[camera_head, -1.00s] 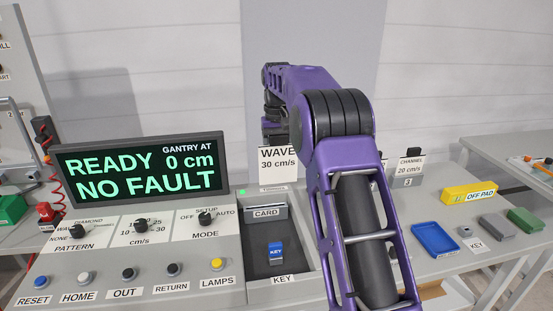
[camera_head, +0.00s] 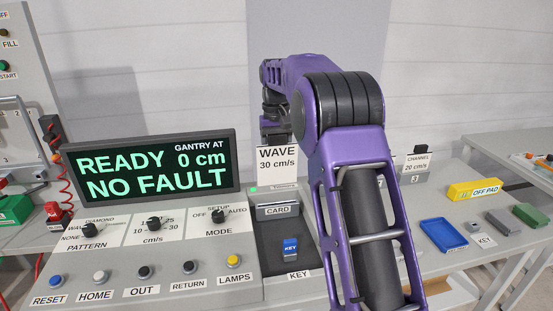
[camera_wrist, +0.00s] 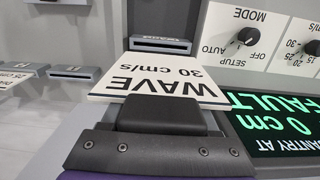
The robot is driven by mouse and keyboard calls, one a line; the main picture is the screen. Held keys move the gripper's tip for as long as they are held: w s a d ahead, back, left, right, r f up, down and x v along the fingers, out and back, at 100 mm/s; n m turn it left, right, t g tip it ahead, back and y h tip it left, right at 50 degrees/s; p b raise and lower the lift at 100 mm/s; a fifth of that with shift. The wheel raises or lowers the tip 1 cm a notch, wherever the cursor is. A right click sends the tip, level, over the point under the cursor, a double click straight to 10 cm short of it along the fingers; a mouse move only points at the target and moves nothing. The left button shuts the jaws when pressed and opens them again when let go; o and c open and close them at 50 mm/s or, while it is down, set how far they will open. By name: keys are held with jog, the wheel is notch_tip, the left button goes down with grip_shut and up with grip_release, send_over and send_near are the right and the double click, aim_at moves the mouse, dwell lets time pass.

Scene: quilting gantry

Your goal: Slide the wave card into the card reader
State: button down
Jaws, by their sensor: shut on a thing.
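The wave card (camera_head: 277,160) is a white card reading "WAVE 30 cm/s". My gripper (camera_head: 276,136) is shut on its upper edge and holds it upright in the head view, above the card reader (camera_head: 275,211), a grey slotted block with a "CARD" label. In the wrist view my gripper (camera_wrist: 160,114) grips the near end of the wave card (camera_wrist: 158,84), whose text is upside down. The card's far edge lies close to the card reader (camera_wrist: 160,45); I cannot tell whether they touch.
The display (camera_head: 150,167) reads "READY 0 cm NO FAULT". A blue key (camera_head: 290,249) sits below the reader. A channel card (camera_head: 415,164) stands in a holder at the right.

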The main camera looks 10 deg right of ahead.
aim_at(276, 137)
jog(key=shift+f+b, duration=1.4)
jog(key=shift+f, duration=1.5)
jog(key=shift+p, duration=1.05)
jog(key=shift+f+b, duration=1.4)
jog(key=shift+f, duration=1.35)
jog(key=shift+c, duration=0.3)
grip_release()
jog(key=r+p, duration=0.1)
jog(key=r, duration=0.4)
jog(key=r+p, duration=0.1)
jog(key=r, duration=0.5)
jog(key=r+p, duration=0.1)
jog(key=r, duration=0.5)
jog(key=shift+w+r, duration=0.2)
jog(key=shift+w, duration=0.05)
